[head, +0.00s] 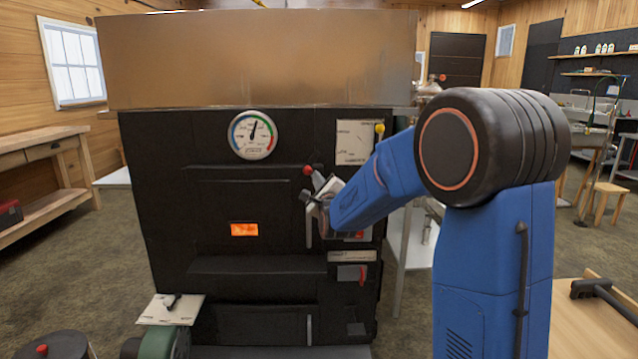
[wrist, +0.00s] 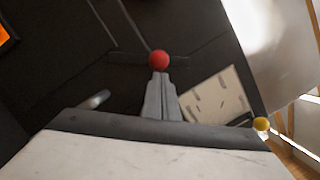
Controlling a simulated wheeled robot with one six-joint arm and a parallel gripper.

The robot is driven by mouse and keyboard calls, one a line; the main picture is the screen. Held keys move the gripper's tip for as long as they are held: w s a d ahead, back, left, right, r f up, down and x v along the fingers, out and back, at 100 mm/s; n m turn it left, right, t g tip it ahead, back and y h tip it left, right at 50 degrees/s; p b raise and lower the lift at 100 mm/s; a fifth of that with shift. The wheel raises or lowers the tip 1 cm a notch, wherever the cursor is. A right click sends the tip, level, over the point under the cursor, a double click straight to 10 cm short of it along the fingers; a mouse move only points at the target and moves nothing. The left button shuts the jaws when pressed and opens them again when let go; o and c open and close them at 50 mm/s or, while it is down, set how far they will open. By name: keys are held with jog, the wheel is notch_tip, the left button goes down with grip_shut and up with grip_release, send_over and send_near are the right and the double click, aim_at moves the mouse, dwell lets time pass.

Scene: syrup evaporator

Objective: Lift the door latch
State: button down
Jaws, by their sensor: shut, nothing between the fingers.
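The evaporator's black firebox door (head: 238,205) faces me and looks shut. A red ball knob (head: 308,170), apparently the latch's handle end, stands at the door's right side. The knob also shows in the wrist view (wrist: 159,60), with a dark bar running behind it. My gripper (head: 317,184) is shut and empty at the knob. In the wrist view its grey fingers (wrist: 160,82) point at the knob and end just below it in the picture. I cannot tell whether they touch it. My gripper and wrist hide part of the latch in the head view.
A paper plate (head: 355,142) and a yellow knob (head: 380,128) are right of the latch. A red-tipped lever (head: 352,273) is below. A green machine (head: 165,340) stands at lower left.

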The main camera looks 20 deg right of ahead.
jog(key=shift+a+r, duration=0.1)
jog(key=shift+r, duration=0.05)
dwell(0.4)
jog(key=s+a+f, duration=0.1)
jog(key=s+f, duration=0.2)
jog(key=s, duration=1.4)
jog(key=shift+a, duration=0.15)
jog(key=shift+s, duration=0.1)
